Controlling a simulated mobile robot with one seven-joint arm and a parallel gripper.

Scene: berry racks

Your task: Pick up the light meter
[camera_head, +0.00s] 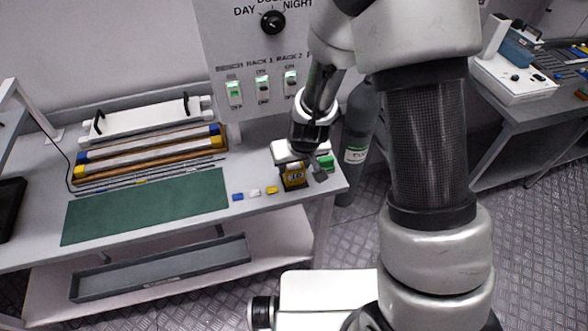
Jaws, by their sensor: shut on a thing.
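The light meter (293,179) looks like a small yellow and dark box with a display on its face. It is at the right end of the grey workbench. My gripper (300,174) reaches down from above and is shut on it. One dark finger shows at its right side; the other finger is mostly hidden. The meter's upper part is covered by the gripper. I cannot tell whether the meter touches the bench or is slightly above it.
A green object (326,161) lies close behind the gripper. Blue, white and yellow small pieces (255,191) lie to the left, beside a green mat (150,207). A switch panel (262,70) stands behind. A grey cylinder (357,130) stands behind the bench's right end.

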